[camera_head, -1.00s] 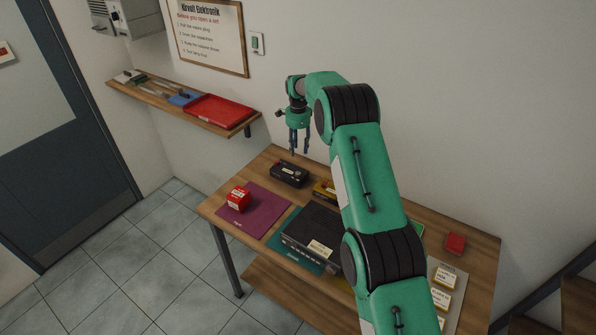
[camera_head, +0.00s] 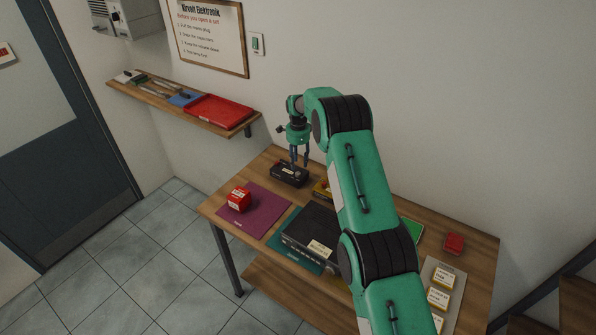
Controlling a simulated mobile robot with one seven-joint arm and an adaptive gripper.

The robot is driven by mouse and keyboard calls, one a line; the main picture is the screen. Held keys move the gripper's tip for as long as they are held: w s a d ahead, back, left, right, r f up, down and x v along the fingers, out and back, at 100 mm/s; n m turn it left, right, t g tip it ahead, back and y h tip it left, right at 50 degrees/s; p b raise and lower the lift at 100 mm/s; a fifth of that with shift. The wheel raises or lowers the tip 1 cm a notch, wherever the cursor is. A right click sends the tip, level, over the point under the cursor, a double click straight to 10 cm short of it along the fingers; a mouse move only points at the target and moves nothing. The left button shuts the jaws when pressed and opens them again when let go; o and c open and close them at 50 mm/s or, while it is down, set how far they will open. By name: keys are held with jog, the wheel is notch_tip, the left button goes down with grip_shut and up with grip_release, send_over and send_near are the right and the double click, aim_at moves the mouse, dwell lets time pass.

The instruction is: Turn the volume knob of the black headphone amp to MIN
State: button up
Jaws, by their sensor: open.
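A small black box, which looks like the headphone amp (camera_head: 286,178), sits near the back left edge of the wooden table (camera_head: 222,204). A small red spot shows at its left end. Its volume knob and markings are too small to make out. My gripper (camera_head: 299,164) points down with its fingers apart, at the back right part of the amp's top. The fingertips overlap the amp in the picture; I cannot tell whether they touch it or the knob.
A red box (camera_head: 239,200) stands on a purple mat (camera_head: 262,212) in front of the amp. A larger black unit (camera_head: 300,235) is on a teal mat (camera_head: 283,250). A yellow item (camera_head: 321,188) is just right of the amp. A wall shelf (camera_head: 160,101) holds a red tray (camera_head: 217,111).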

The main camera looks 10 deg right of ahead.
aim_at(298, 173)
jog(key=shift+f+p, duration=0.4)
jog(key=shift+f, duration=2.7)
grip_shut()
